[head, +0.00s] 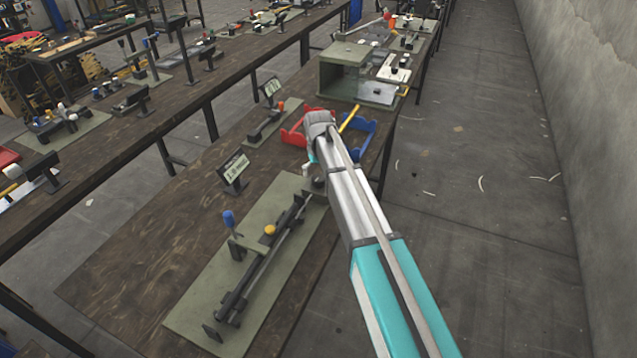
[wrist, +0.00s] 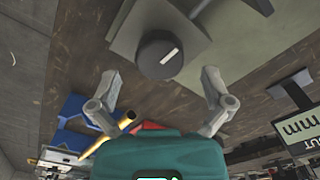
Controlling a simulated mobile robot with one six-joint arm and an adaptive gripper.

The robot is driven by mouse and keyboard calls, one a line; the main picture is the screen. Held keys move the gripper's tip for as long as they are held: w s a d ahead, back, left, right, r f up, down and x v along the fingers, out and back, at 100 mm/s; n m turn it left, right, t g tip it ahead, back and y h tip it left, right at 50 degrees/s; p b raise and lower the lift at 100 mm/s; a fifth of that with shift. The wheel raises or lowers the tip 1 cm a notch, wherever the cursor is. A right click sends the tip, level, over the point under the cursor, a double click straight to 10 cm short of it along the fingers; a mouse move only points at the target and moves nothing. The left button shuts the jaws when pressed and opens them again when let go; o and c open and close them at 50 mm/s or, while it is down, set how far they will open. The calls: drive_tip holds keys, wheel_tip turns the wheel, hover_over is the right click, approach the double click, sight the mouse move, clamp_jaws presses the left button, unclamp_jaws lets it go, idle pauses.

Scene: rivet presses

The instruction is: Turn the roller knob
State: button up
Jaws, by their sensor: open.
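A dark round knob (wrist: 160,55) with a white line on its face shows in the wrist view, set on a grey block at the end of a fixture. My gripper (wrist: 160,76) is open, with one finger on either side just short of the knob. No contact shows, and nothing is between the fingers. The long black fixture (head: 262,262) lies on a green base plate (head: 195,300) and carries a blue-topped handle (head: 229,219) and a yellow knob (head: 270,230).
A small sign (head: 234,170) stands on the wooden bench (head: 140,245) left of the plate. Red (head: 292,137) and blue (head: 362,138) bins sit beyond my arm, with a green box-like fixture (head: 340,75) further back. Floor right of the bench is open up to the wall.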

drive_tip(key=shift+f+b, duration=0.8)
drive_tip(key=shift+f, duration=0.3)
drive_tip(key=c, duration=1.1)
drive_tip(key=shift+c, duration=0.2)
drive_tip(key=shift+m, duration=0.3)
drive_tip(key=shift+m, duration=1.8)
